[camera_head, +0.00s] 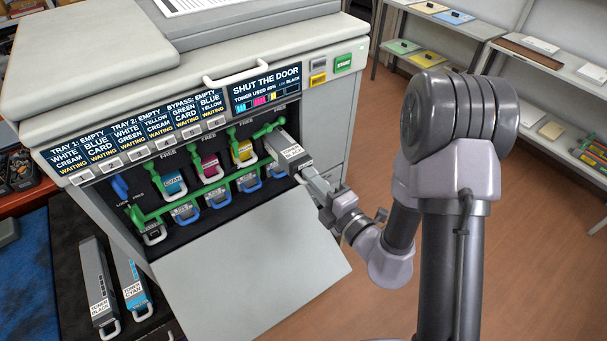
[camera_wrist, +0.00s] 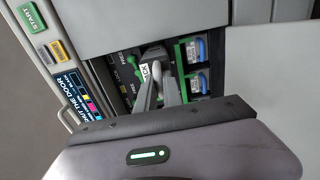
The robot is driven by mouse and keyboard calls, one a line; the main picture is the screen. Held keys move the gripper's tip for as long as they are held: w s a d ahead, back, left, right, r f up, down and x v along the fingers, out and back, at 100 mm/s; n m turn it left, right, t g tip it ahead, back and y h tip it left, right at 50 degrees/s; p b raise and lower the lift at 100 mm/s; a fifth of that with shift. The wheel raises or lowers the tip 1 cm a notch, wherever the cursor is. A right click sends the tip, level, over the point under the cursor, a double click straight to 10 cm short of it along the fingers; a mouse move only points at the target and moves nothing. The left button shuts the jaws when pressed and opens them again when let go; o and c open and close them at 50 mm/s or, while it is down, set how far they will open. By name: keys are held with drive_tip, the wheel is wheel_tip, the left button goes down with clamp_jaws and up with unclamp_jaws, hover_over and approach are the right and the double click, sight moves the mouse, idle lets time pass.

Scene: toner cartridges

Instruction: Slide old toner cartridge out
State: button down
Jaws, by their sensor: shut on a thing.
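The old black toner cartridge (camera_head: 291,153) is grey with a white label reading TONER BLACK. It juts partly out of the rightmost slot of the open printer (camera_head: 330,115), and its rear is hidden inside. My gripper (camera_head: 313,182) is at its front end, shut on its handle. In the wrist view, my gripper (camera_wrist: 158,90) reaches into the opening, with a bit of the cartridge's white label (camera_wrist: 152,69) beyond the fingers; the fingers hide most of the cartridge. A spare black toner cartridge (camera_head: 97,280) lies on a dark mat at the lower left.
Cyan, magenta and yellow cartridges (camera_head: 174,184) sit in slots to the left, with green levers above. The lowered front door (camera_head: 250,280) spreads below the slots. A spare cyan cartridge (camera_head: 131,283) lies beside the spare black one. Shelves (camera_head: 520,50) stand at the right, beyond open floor.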

drive_tip(key=p+v, duration=0.7)
drive_tip(key=c, duration=1)
unclamp_jaws()
